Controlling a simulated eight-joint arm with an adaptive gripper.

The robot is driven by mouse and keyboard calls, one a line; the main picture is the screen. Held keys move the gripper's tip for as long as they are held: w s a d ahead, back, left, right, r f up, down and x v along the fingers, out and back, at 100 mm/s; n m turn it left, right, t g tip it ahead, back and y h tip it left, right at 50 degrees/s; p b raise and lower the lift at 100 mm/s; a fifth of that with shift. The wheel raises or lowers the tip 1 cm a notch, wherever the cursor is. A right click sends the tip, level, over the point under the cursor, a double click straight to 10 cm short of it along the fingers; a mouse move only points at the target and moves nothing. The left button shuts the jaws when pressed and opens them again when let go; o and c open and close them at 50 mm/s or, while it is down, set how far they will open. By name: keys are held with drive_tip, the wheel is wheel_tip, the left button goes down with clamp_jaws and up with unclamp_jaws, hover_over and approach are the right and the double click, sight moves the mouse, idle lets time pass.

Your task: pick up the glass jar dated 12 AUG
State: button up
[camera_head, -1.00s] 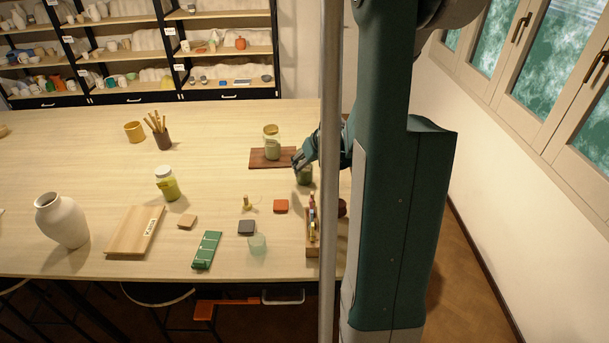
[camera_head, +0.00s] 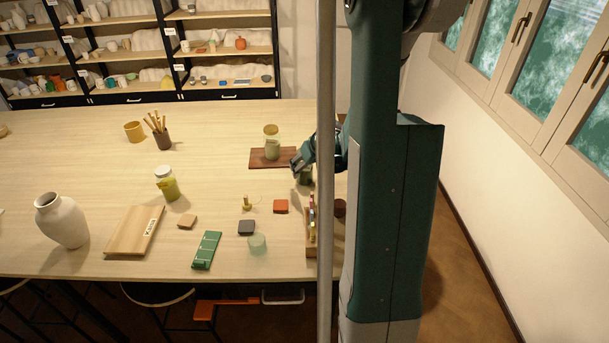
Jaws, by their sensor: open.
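Several jars stand on the table, and I can read no date on any of them. One glass jar (camera_head: 271,143) with a tan lid and pale green contents stands upright on a dark red-brown board. A dark green jar (camera_head: 304,177) stands just in front of the board's right end, partly hidden by my gripper. A jar with a white lid and yellow-green contents (camera_head: 167,185) stands further left. My gripper (camera_head: 297,167) is open at the top of the dark green jar. I cannot tell whether it touches the jar.
The red-brown board (camera_head: 258,159) lies behind my gripper. A brown pot (camera_head: 339,208) stands at the right.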

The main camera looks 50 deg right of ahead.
drive_tip(key=shift+x, duration=2.45)
drive_tip(key=shift+w, duration=0.1)
drive_tip(key=c, duration=1.4)
